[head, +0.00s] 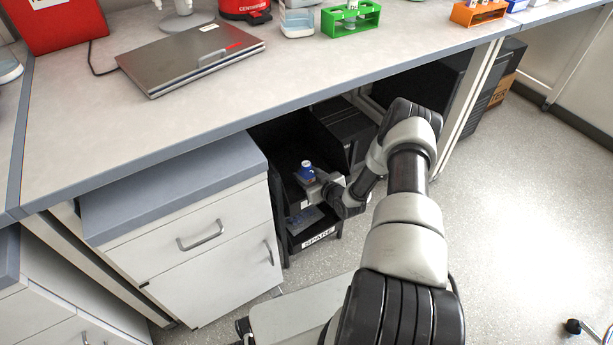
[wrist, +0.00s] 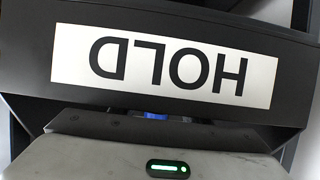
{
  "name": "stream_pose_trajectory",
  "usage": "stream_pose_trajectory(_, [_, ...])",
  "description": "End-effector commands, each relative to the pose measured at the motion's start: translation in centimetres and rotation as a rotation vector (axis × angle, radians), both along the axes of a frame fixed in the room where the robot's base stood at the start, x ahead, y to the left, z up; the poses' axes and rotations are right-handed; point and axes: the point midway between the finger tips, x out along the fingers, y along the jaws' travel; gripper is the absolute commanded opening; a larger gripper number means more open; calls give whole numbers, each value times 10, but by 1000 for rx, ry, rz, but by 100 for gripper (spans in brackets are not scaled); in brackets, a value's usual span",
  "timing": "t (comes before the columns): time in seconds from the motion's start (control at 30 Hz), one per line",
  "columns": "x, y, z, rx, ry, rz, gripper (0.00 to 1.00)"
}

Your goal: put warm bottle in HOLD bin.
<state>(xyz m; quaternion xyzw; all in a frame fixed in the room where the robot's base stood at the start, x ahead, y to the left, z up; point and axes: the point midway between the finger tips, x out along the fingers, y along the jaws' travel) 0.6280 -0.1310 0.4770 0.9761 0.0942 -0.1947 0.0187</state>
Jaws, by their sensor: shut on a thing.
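The bottle (head: 307,174), blue with a pale top, is held by my gripper (head: 316,181) under the bench in the head view. My gripper is shut on it. In the wrist view only a thin blue sliver of it (wrist: 155,116) shows past the gripper body. The black HOLD bin (wrist: 292,47) fills the upper wrist view, its white label upside down there. In the head view the bottle appears over the dark upper bin area; I cannot tell whether it is inside the bin or above it. The fingertips are mostly hidden.
A lower bin labelled SPARE (head: 319,238) sits below, with something bluish in it. A drawer cabinet (head: 200,235) stands close on the left. The bench top (head: 225,105) overhangs the bins. Open floor (head: 520,220) lies to the right.

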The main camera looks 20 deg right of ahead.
Motion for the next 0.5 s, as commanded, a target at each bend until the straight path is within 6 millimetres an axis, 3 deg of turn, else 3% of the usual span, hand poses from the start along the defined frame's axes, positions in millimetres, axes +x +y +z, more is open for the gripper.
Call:
stream_pose_trajectory(0.3, [1, 0, -2, 0, -1, 0, 17])
stream_pose_trajectory(0.33, [0, 0, -1, 0, -1, 0, 47])
stream_pose_trajectory(0.4, [0, 0, -1, 0, -1, 0, 59])
stream_pose_trajectory(0.5, [0, 0, -1, 0, -1, 0, 61])
